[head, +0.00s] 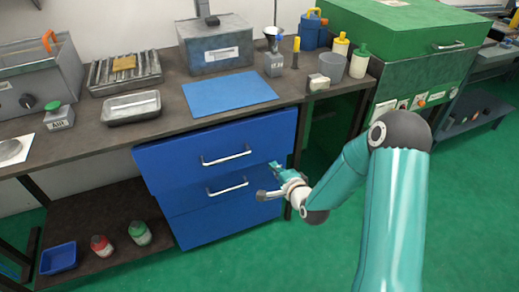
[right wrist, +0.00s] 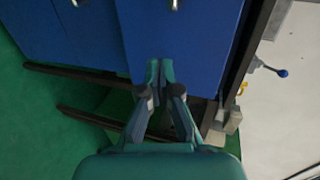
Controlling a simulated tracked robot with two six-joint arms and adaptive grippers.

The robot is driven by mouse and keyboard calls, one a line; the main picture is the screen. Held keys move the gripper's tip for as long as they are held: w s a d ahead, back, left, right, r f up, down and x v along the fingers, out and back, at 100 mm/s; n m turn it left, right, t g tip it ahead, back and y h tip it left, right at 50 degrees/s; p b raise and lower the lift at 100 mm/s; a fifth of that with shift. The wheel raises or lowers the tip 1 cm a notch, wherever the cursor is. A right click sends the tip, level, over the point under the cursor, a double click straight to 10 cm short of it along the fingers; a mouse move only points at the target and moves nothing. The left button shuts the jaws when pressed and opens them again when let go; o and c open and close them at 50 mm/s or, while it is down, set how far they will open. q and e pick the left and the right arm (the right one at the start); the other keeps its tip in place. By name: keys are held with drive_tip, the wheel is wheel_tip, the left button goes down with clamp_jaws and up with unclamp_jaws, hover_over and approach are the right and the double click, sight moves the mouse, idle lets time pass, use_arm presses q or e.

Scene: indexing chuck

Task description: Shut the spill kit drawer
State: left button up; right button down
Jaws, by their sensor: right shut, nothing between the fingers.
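The blue drawer unit stands under the bench. Its upper drawer (head: 215,153) has a bar handle (head: 226,155) and appears to stand out a little in front of the lower drawer (head: 210,192), which has its own handle (head: 228,187). No label on either front can be read. My right gripper (head: 274,168) is shut and empty by the right end of the drawer fronts. In the right wrist view its fingertips (right wrist: 160,72) overlap the upper drawer's front (right wrist: 185,45) near its end; contact cannot be told. My left gripper is out of view.
The bench top (head: 170,125) above carries a blue mat (head: 229,93), a metal tray (head: 131,106) and several containers. A low shelf (head: 105,215) at left holds a blue bin (head: 58,258) and two bottles. The green floor in front is clear.

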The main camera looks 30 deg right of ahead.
drive_tip(key=p, duration=0.1)
approach(257, 146)
drive_tip(key=x, duration=0.5)
drive_tip(key=shift+a+f, duration=0.1)
drive_tip(key=shift+w+d, duration=0.2)
drive_tip(key=shift+w, duration=0.7)
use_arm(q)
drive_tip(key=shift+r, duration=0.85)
